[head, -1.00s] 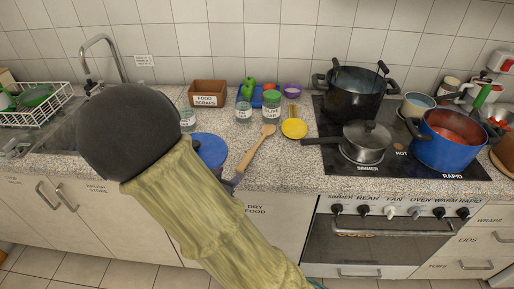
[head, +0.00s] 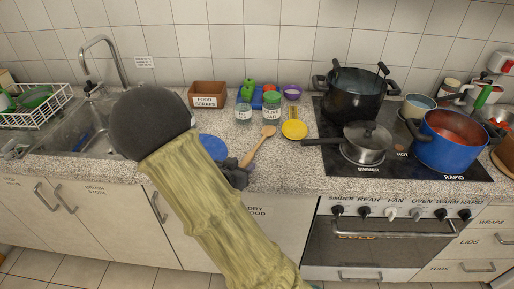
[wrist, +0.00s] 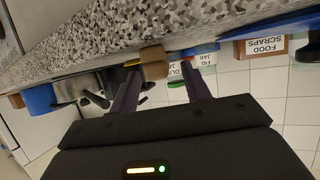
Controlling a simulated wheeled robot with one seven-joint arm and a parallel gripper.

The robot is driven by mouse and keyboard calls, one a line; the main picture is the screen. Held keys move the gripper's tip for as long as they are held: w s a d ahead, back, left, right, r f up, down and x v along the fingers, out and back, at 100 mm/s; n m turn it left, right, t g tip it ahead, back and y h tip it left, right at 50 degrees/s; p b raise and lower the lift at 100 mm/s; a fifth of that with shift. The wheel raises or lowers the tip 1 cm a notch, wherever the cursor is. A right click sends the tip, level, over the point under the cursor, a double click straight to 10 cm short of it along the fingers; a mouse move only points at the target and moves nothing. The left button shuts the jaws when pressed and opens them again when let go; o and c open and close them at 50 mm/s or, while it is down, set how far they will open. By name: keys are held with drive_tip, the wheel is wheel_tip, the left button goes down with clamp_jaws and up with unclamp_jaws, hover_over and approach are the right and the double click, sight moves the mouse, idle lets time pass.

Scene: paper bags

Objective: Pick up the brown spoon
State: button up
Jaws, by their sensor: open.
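The brown wooden spoon (head: 259,144) lies on the speckled counter, its bowl toward the wall and its handle toward the counter's front edge. My gripper (head: 239,172) is at the front edge by the handle end, partly hidden by my arm in the head view. In the wrist view, my gripper (wrist: 160,72) is open, its two dark fingers spread. A tan wooden end, seemingly the spoon's handle (wrist: 153,62), shows ahead between the fingertips. I cannot tell whether a finger touches it.
A blue lid (head: 213,147) lies left of the spoon and a yellow dish (head: 294,129) right of it. Glass jars (head: 271,106) and a food scraps box (head: 208,94) stand behind. The hob with a grey saucepan (head: 366,143) is to the right. The counter edge is close below my gripper.

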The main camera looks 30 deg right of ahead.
sight(244, 163)
drive_tip(key=x, duration=0.4)
drive_tip(key=shift+c, duration=0.2)
clamp_jaws()
